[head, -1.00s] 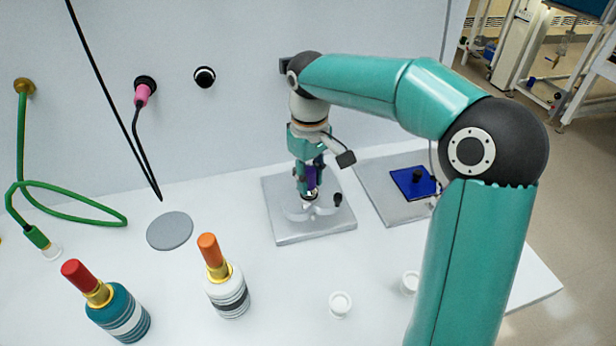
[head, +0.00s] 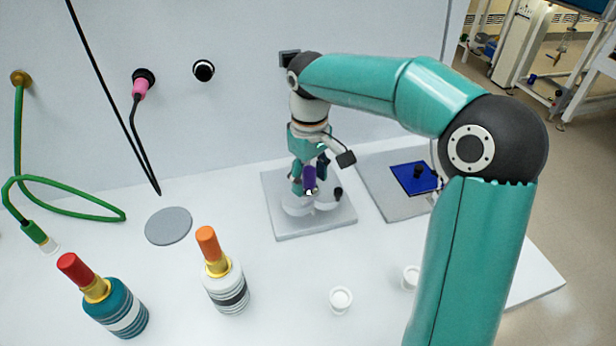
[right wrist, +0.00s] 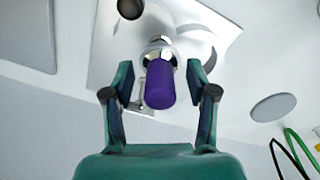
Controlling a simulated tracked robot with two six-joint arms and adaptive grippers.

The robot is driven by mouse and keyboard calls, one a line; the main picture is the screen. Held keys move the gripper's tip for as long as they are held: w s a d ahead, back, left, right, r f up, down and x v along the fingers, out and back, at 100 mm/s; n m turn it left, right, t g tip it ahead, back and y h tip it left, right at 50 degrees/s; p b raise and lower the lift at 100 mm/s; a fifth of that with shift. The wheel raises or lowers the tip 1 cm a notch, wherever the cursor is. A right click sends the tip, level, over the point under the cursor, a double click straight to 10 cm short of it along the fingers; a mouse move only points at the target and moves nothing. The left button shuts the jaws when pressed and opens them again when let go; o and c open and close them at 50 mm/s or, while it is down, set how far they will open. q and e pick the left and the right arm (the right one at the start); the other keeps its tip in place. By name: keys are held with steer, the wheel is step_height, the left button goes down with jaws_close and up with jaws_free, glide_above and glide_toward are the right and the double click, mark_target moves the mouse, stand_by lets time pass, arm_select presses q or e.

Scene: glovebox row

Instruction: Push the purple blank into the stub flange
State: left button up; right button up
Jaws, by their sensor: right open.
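The purple blank (head: 309,178) is a short cylinder standing over the grey plate in the head view. In the right wrist view the purple blank (right wrist: 160,86) has its rounded end towards the camera, and its far end meets the shiny metal stub flange (right wrist: 158,46). How deep it sits in the flange is hidden. My right gripper (right wrist: 160,74) is open, with one finger on each side of the blank and a gap to both. In the head view my right gripper (head: 310,182) points down at the plate. My left gripper is not in view.
The grey plate (head: 284,226) carries a clear curved part and a black knob (head: 338,193). To its right lies a plate with a blue square (head: 413,178). Two striped bottles (head: 116,308) (head: 228,288), a grey disc (head: 168,226) and white cups (head: 341,299) stand left and in front.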

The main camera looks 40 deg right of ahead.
mark_target(309, 170)
step_height(309, 170, up, 12)
steer(key=shift+f, duration=0.1)
stand_by(0.5)
stand_by(0.5)
